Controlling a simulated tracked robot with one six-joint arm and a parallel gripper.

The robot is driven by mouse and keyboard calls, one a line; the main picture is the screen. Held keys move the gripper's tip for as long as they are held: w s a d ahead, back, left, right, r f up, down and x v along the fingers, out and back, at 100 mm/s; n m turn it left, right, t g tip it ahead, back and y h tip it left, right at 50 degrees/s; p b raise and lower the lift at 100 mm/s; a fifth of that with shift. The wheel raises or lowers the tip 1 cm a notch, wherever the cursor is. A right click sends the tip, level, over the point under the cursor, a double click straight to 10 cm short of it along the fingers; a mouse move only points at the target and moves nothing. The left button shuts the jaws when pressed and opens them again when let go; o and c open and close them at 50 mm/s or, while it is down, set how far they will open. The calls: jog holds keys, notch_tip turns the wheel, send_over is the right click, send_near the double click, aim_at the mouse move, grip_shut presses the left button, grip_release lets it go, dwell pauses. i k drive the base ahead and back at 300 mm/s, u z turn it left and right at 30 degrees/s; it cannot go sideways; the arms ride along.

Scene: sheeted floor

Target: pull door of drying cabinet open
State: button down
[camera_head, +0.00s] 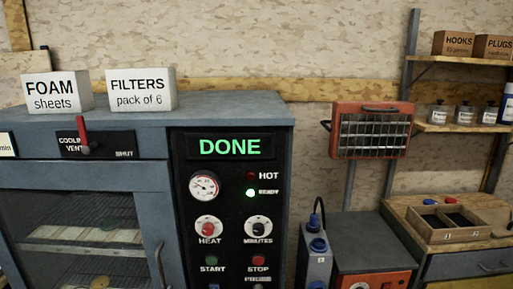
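The grey drying cabinet (230,108) fills the left half of the head view. Its glazed door (80,176) looks shut, and its lower part is cut off by the frame. The upright door handle (161,266) is at the door's right edge. Racks with several items show through the glass. The control panel (230,175) display reads DONE, and the READY lamp (250,193) is lit green. The HOT lamp looks dark red. A red-handled cooling vent lever (83,135) stands upright, left of the word SHUT. My gripper is not in view.
Boxes marked FOAM sheets (57,92) and FILTERS (140,91) stand on the cabinet top. Right of it are a grey and orange unit (372,245), a wall heater (371,131), shelves with boxes and jars, and a bench with a wooden tray (449,225).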

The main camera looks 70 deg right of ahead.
aim_at(151, 181)
jog(key=z, duration=1.2)
jog(key=k, duration=0.95)
jog(key=z, duration=0.7)
jog(key=i, duration=1)
jog(key=u, duration=0.05)
